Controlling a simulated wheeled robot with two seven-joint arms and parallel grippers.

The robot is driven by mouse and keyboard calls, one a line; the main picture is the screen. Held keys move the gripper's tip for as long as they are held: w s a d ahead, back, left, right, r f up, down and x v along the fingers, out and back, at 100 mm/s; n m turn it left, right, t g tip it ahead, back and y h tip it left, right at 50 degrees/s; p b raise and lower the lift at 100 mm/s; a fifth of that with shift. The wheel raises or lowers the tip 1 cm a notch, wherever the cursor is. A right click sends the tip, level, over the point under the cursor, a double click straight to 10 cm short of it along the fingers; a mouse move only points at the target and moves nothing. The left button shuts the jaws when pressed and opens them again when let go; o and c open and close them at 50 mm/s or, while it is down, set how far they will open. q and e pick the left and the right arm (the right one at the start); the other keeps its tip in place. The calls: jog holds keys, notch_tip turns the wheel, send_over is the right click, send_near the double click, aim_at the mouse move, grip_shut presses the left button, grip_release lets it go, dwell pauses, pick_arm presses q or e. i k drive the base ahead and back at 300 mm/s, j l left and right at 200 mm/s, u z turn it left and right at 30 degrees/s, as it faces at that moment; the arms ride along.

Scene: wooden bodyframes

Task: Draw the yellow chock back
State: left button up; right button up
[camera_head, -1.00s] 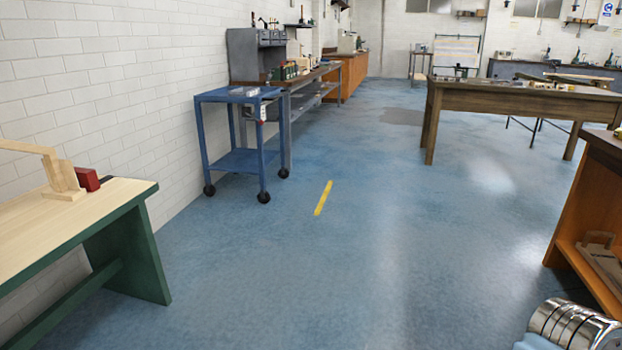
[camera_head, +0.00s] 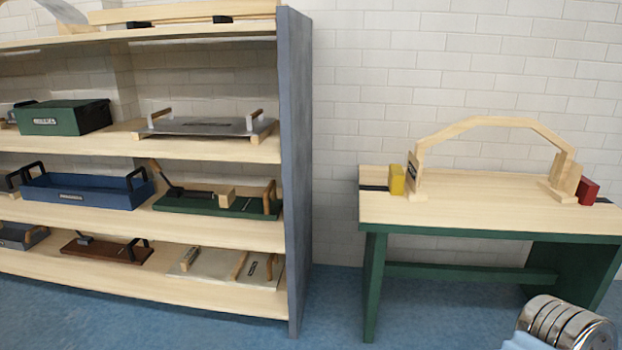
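The yellow chock (camera_head: 397,180) is a small upright block on the left end of the wooden bench top (camera_head: 470,210). It stands just left of the left foot of a pale wooden arched bodyframe (camera_head: 490,123), close to it; I cannot tell whether they touch. A red chock (camera_head: 588,191) stands at the right foot of the frame. A dark strip (camera_head: 373,188) runs on the bench beside the yellow chock. Part of my own arm shows at the lower right, well away from the chock. Neither gripper's fingers are in view.
A shelf unit with a grey side panel (camera_head: 297,170) stands left of the bench, holding a green box (camera_head: 64,117), a blue tray (camera_head: 85,190) and several boards with handles. A narrow gap separates it from the bench. Blue floor (camera_head: 335,305) lies in front.

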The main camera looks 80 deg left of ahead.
aim_at(395, 176)
jog(key=u, duration=2.25)
jog(key=i+l, duration=0.1)
